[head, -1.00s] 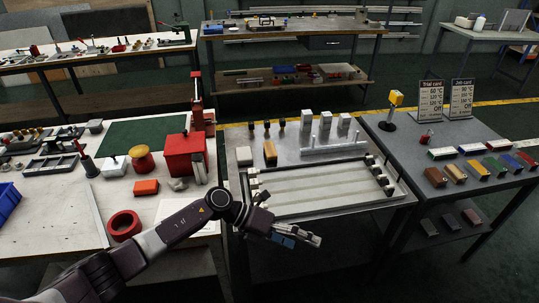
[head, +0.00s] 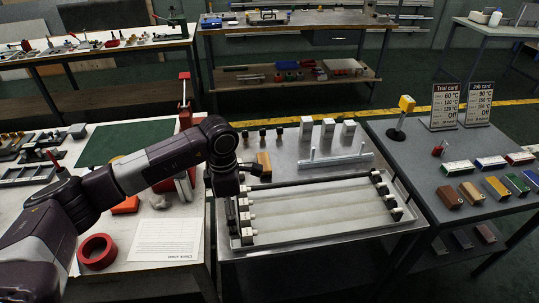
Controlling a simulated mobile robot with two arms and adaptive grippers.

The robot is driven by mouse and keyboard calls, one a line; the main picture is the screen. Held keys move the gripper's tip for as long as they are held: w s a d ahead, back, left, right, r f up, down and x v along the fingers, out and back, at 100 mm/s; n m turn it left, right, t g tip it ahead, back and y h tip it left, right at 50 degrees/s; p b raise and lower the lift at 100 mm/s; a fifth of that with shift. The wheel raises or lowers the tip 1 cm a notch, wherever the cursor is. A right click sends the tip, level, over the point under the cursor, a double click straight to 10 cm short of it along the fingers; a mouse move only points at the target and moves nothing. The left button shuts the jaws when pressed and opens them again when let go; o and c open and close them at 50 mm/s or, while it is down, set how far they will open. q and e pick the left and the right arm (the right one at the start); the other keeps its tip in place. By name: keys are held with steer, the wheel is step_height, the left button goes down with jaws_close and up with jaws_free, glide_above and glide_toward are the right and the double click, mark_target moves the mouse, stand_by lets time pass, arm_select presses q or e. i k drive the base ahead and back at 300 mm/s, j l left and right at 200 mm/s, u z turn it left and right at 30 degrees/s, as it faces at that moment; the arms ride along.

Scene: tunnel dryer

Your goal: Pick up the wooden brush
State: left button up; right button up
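The wooden brush (head: 264,160) is a small tan-orange block on the grey metal table, behind the left end of the dryer tray. Its near end is partly covered by a dark part of my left wrist. My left gripper (head: 231,212) hangs down at the left end of the tray, to the left of and nearer than the brush. Its fingers are dark and hard to make out, so I cannot tell their opening. I see nothing held in it. My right gripper is not in view.
The long pale tray (head: 318,237) has white clamps at both ends. Behind it stand white blocks (head: 327,128), dark-topped pegs (head: 278,134) and a white bar (head: 337,160). A red tape roll (head: 97,252) lies on the left table.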

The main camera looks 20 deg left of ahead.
mark_target(264, 159)
steer(key=i, duration=1)
